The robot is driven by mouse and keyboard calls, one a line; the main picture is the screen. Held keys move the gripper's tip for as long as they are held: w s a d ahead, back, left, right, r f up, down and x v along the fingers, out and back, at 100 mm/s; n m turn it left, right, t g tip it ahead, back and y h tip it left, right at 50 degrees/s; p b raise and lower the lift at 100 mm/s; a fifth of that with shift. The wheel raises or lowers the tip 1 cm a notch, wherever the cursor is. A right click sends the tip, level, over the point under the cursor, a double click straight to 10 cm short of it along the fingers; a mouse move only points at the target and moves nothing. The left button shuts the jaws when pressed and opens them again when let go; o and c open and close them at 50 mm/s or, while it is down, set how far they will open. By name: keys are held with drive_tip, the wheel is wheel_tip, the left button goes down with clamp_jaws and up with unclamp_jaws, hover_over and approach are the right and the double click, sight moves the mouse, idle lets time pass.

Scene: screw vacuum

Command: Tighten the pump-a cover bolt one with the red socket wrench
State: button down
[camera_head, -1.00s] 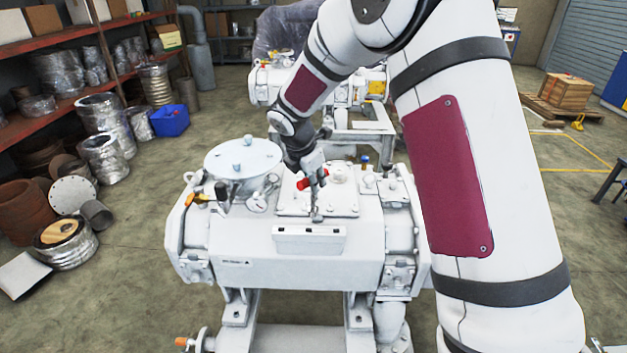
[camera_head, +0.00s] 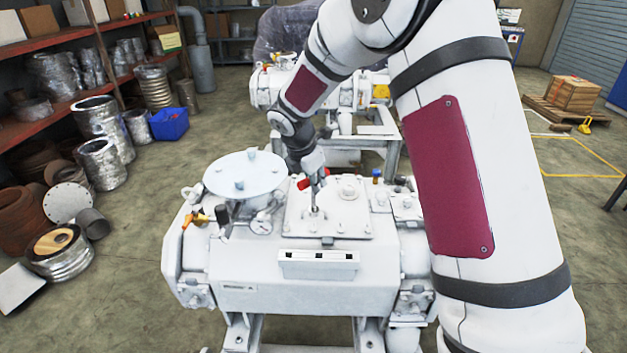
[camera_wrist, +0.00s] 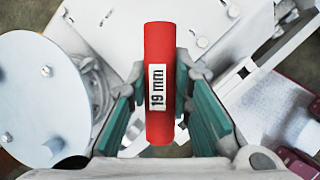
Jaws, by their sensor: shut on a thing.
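My gripper (camera_head: 316,176) is shut on the red socket wrench (camera_head: 304,183). In the wrist view the wrench's red handle (camera_wrist: 159,105), labelled "19 mm", lies between green finger pads (camera_wrist: 159,103). The wrench's metal shaft points down over the square cover plate (camera_head: 340,222) on the white pump (camera_head: 300,295). Its lower end appears over the plate's left-middle; whether it touches the plate cannot be told. Small bolts show around the plate's edge, one at the front right (camera_head: 367,235). Which one is bolt one is not marked clearly.
A round flanged lid (camera_head: 243,172) and an orange-handled valve (camera_head: 197,219) stand left of the cover. Small fittings (camera_head: 378,195) stand right of it. A second pump (camera_head: 300,88) is behind. Shelves and metal pipe parts line the left; floor on the right is mostly open.

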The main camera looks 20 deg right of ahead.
sight(314, 209)
drive_tip(key=shift+f+b, duration=0.8)
drive_tip(key=shift+f, duration=1.95)
drive_tip(key=shift+f+b, duration=0.3)
drive_tip(key=shift+f, duration=0.35)
drive_tip(key=shift+m, duration=0.4)
drive_tip(key=m+g+b, duration=0.1)
drive_tip(key=m, duration=0.1)
drive_tip(key=m+g+h+b, duration=0.1)
drive_tip(key=m, duration=0.1)
drive_tip(key=shift+f+m+b, duration=0.2)
drive_tip(key=shift+m+b, duration=0.1)
drive_tip(key=shift+b, duration=0.1)
drive_tip(key=m+g+b, duration=0.1)
drive_tip(key=m, duration=0.2)
drive_tip(key=m+g+b, duration=0.1)
drive_tip(key=m+b, duration=0.1)
drive_tip(key=m, duration=0.1)
drive_tip(key=shift+s+f+m+g, duration=0.2)
drive_tip(key=shift+m+g, duration=0.1)
drive_tip(key=shift+g, duration=0.1)
drive_tip(key=shift+r, duration=0.1)
drive_tip(key=shift+n+t+p, duration=0.3)
drive_tip(key=shift+n+t, duration=0.1)
drive_tip(key=shift+n, duration=0.3)
drive_tip(key=shift+r, duration=0.1)
drive_tip(key=shift+w+r+p, duration=0.1)
drive_tip(key=shift+r+p, duration=0.55)
drive_tip(key=shift+r, duration=2)
